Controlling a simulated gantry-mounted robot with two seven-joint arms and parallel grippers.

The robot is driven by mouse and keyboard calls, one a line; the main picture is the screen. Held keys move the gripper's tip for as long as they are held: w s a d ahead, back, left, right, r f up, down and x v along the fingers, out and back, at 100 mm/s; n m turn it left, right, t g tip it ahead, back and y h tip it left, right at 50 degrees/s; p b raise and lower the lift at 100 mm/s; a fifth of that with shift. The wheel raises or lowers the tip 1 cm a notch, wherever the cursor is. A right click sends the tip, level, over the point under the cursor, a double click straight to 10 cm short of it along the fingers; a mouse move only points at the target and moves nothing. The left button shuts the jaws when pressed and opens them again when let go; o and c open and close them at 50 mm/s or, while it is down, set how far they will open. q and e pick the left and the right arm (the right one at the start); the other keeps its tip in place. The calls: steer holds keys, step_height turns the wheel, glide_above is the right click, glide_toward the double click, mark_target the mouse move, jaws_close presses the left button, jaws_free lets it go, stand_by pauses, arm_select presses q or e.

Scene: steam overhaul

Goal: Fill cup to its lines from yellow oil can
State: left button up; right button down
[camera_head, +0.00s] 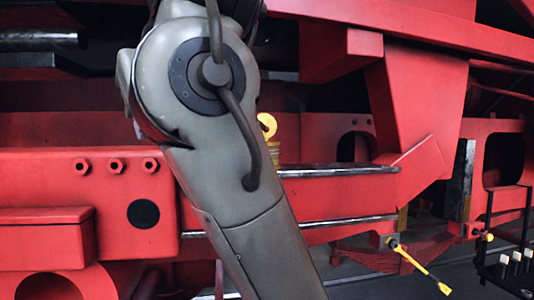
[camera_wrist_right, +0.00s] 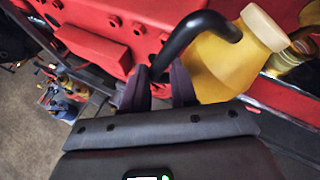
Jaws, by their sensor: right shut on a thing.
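The yellow oil can (camera_wrist_right: 218,65) fills the upper right of the right wrist view. It has a cream cap (camera_wrist_right: 264,27) and a black curved handle (camera_wrist_right: 195,28). My right gripper (camera_wrist_right: 160,88) is shut on the black handle, with one dark finger on each side. A yellowish cup-like fitting (camera_wrist_right: 288,60) shows just beyond the can, partly hidden by it; its lines and oil level cannot be made out. In the head view a yellow ring-shaped part (camera_head: 267,125) and a yellow fitting (camera_head: 274,154) show beside my arm, which hides much of that area. My left gripper is not in view.
Red locomotive framework (camera_head: 90,180) spans the head view, with polished rods (camera_head: 340,171) across the middle. A yellow-handled lever (camera_head: 418,270) hangs at lower right, near a black rack (camera_head: 500,275) holding pale blocks. Several small tools (camera_wrist_right: 60,95) lie at left in the wrist view.

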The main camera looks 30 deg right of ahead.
steer(key=shift+r, duration=0.15)
steer(key=shift+r+p, duration=0.55)
steer(key=shift+p, duration=0.05)
steer(key=shift+d+r, duration=0.1)
steer(key=shift+r, duration=0.1)
stand_by(5.2)
steer(key=shift+d+r+m, duration=0.1)
steer(key=shift+r+m, duration=0.2)
steer(key=shift+r, duration=0.15)
stand_by(1.3)
